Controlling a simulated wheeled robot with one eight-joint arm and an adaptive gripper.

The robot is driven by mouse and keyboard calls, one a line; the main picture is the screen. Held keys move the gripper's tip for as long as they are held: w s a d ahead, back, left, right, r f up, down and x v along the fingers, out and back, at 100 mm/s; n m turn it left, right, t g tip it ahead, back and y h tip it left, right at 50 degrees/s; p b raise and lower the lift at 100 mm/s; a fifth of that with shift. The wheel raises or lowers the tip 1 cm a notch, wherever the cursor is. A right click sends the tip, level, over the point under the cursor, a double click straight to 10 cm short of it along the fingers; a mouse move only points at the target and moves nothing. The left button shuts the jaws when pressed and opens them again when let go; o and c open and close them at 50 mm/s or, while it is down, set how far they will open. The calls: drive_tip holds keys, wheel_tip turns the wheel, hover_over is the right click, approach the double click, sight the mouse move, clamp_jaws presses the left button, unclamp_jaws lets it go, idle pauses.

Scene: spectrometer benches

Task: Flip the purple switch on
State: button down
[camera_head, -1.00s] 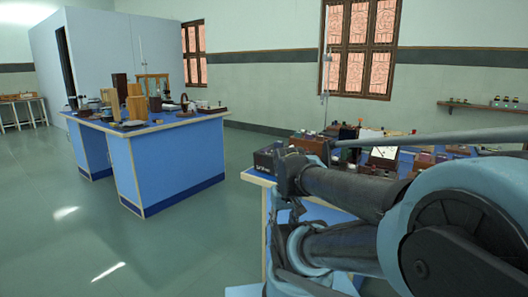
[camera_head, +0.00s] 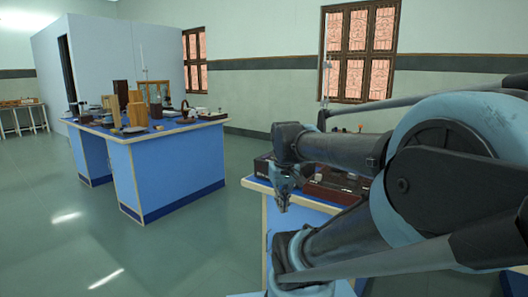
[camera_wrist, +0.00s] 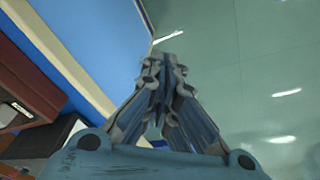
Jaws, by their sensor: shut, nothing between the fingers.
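My gripper (camera_head: 284,203) hangs down beside the near corner of the right bench (camera_head: 258,184) in the head view. In the wrist view my gripper (camera_wrist: 164,68) is shut and empty, with its fingertips over the floor just outside the bench's cream edge. I cannot make out a purple switch in either view. A brown box (camera_wrist: 25,85) with a pale label lies on the blue bench top at the left of the wrist view. My arm hides much of the right bench in the head view.
A second blue bench (camera_head: 170,160) with several wooden blocks and instruments stands at the left. Open green floor (camera_head: 90,235) lies in front of it and between the benches.

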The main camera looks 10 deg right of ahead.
drive_tip(key=w+r+n, duration=0.4)
drive_tip(key=w+r, duration=1.1)
drive_tip(key=w, duration=0.1)
wheel_tip(320, 180, up, 8)
drive_tip(key=n+h, duration=0.1)
drive_tip(key=n, duration=0.2)
hover_over(266, 157)
drive_tip(key=w+a, duration=0.2)
drive_tip(key=shift+s+d+g, duration=0.1)
drive_tip(key=shift+s+g, duration=0.1)
drive_tip(key=shift+g, duration=0.2)
drive_tip(key=shift+f, duration=0.2)
drive_tip(key=f, duration=0.4)
drive_tip(key=w+d+f, duration=0.1)
drive_tip(key=f, duration=0.8)
drive_tip(key=shift+w+d+f, duration=0.15)
drive_tip(key=shift+d+f, duration=0.05)
drive_tip(key=shift+f, duration=0.1)
drive_tip(key=shift+a+f, duration=0.1)
